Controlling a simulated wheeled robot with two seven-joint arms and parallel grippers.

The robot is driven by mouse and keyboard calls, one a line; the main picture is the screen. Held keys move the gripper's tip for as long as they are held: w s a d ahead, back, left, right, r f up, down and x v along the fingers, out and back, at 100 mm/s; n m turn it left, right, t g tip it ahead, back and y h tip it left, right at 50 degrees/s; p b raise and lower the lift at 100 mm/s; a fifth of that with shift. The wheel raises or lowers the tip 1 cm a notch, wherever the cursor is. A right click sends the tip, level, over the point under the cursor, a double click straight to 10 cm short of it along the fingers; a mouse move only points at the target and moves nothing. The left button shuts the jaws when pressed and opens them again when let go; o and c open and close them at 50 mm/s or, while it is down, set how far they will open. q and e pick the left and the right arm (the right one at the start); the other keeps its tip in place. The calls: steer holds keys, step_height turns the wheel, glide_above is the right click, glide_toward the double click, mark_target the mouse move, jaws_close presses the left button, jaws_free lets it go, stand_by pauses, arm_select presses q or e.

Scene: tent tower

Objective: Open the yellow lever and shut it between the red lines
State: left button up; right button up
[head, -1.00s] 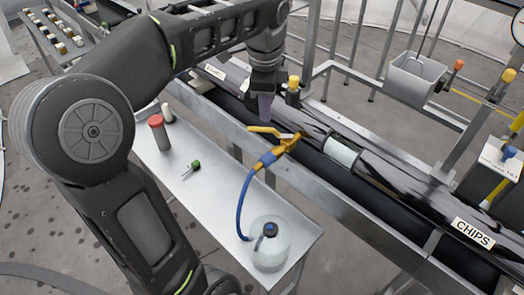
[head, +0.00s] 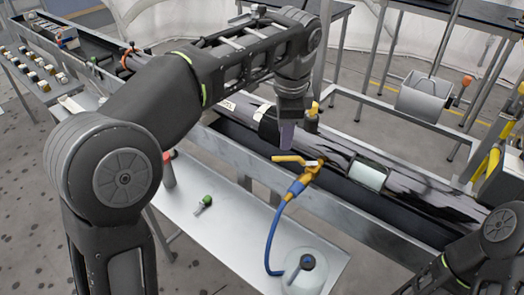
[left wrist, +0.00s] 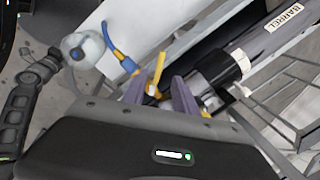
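The yellow lever (head: 289,159) sits on a yellow valve (head: 312,170) beside the grey pipe, with a blue hose (head: 272,240) running down from it. My left gripper (head: 286,146) points down just above the lever in the head view. In the left wrist view its two purple-grey fingers (left wrist: 160,92) are apart, and the yellow lever (left wrist: 158,68) shows between them; I cannot tell whether either finger touches it. The red lines cannot be made out. Part of my right arm shows at the lower right of the head view, but its gripper does not.
A clear round jug (head: 305,272) stands at the front end of the metal table (head: 235,225). A green-capped item (head: 205,203) and a red-capped bottle (head: 168,170) are on it too. A yellow-topped fitting (head: 312,112) rises behind the gripper. A grey bin (head: 425,97) hangs behind the pipe.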

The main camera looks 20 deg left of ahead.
mark_target(284, 157)
arm_select(q)
steer(key=f, duration=0.2)
steer(key=w+f, duration=0.1)
steer(key=f, duration=0.4)
steer(key=shift+w+a+f, duration=0.1)
steer(key=shift+w+f, duration=0.15)
steer(key=shift+f, duration=0.1)
jaws_close()
stand_by(0.4)
stand_by(1.1)
